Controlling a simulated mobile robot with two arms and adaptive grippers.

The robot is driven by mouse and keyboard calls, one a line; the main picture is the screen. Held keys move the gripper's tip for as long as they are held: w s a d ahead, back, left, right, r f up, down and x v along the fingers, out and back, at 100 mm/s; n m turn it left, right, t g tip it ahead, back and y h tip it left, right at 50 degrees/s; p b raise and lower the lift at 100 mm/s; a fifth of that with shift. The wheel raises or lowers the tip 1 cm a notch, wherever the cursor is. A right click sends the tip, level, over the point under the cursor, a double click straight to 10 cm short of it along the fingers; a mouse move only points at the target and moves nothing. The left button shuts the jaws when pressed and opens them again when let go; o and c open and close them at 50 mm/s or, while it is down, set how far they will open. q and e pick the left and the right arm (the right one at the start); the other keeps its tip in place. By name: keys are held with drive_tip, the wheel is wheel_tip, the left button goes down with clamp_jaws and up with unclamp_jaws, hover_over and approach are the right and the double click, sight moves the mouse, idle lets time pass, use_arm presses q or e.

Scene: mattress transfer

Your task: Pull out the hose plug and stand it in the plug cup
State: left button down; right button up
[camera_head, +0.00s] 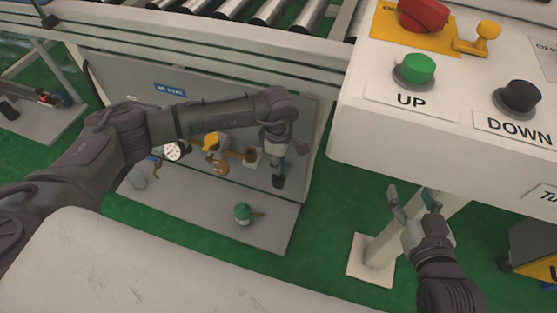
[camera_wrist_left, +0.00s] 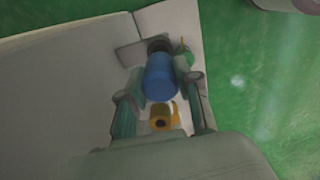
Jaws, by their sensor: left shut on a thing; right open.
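The hose plug (camera_wrist_left: 160,77) is a blue cylinder with a dark end, held between the fingers of my left gripper (camera_head: 281,147). The plug shows only small in the head view, below the fingers, with a dark piece (camera_head: 278,181) at its lower end. A brass fitting (camera_wrist_left: 163,117) lies apart from the plug in the left wrist view. A small green-topped item with a brass stub (camera_head: 242,213) stands on the grey shelf (camera_head: 205,218). I cannot clearly tell which item is the plug cup. My right gripper (camera_head: 415,197) is open and empty.
The grey panel (camera_head: 295,120) carries a gauge (camera_head: 172,151) and a yellow fitting (camera_head: 211,141). A control box (camera_head: 365,120) with UP and DOWN buttons overhangs at right. A pale post (camera_head: 385,245) stands near my right gripper. Rollers run along the top.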

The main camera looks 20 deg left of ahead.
drive_tip(key=shift+w+a+r+t, duration=0.15)
drive_tip(key=shift+r+t, duration=0.15)
drive_tip(key=shift+r, duration=0.1)
idle(1.1)
use_arm(q)
drive_tip(key=shift+f, duration=0.1)
use_arm(e)
drive_tip(key=shift+w+r, duration=0.1)
drive_tip(key=shift+r, duration=0.15)
use_arm(q)
drive_tip(key=shift+f+b, duration=0.5)
drive_tip(key=shift+b, duration=0.1)
use_arm(e)
drive_tip(key=r+t, duration=0.2)
drive_tip(key=w+a+r+t+y, duration=0.1)
drive_tip(key=shift+r, duration=0.3)
use_arm(q)
drive_tip(key=shift+f, duration=0.3)
use_arm(e)
drive_tip(key=shift+s+r+t+y, duration=0.1)
drive_tip(key=shift+r+t+y, duration=0.25)
drive_tip(key=shift+r, duration=0.35)
